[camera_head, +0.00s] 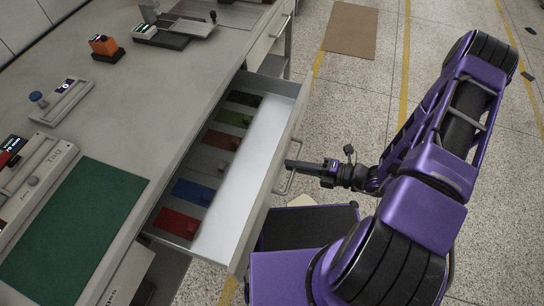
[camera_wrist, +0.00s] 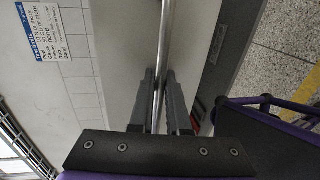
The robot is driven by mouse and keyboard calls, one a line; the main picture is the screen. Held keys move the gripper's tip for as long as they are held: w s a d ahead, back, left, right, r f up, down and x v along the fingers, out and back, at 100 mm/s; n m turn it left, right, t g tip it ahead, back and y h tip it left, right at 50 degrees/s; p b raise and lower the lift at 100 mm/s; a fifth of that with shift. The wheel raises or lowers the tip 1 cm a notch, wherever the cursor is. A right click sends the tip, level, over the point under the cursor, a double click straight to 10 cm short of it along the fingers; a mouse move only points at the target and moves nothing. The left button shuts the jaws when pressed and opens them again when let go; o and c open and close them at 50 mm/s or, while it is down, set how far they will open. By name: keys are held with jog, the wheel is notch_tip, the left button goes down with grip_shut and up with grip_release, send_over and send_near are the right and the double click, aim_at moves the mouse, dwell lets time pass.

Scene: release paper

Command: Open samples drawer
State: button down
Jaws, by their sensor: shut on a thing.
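The samples drawer (camera_head: 238,190) stands pulled out from under the workbench in the head view. Several coloured samples lie in a row inside it, among them a red one (camera_head: 178,222), a blue one (camera_head: 193,192) and a green one (camera_head: 233,118). A metal bar handle (camera_head: 289,183) is on the drawer front. My gripper (camera_head: 290,163) is at this handle, with its fingers closed around the bar. In the wrist view the bar (camera_wrist: 165,50) runs between the two fingers of the gripper (camera_wrist: 160,85). The drawer label is not readable.
The workbench (camera_head: 110,120) carries a green mat (camera_head: 75,230), an orange device (camera_head: 104,46) and several instruments. Another closed drawer (camera_head: 268,38) is farther along the bench.

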jog(key=shift+f+v, duration=0.25)
jog(key=shift+v, duration=0.95)
jog(key=shift+f+v, duration=0.25)
jog(key=shift+v, duration=0.9)
jog(key=shift+d, duration=0.15)
jog(key=c, duration=0.9)
grip_release()
jog(key=shift+d, duration=0.1)
jog(key=v, duration=1.7)
jog(key=shift+d, duration=0.1)
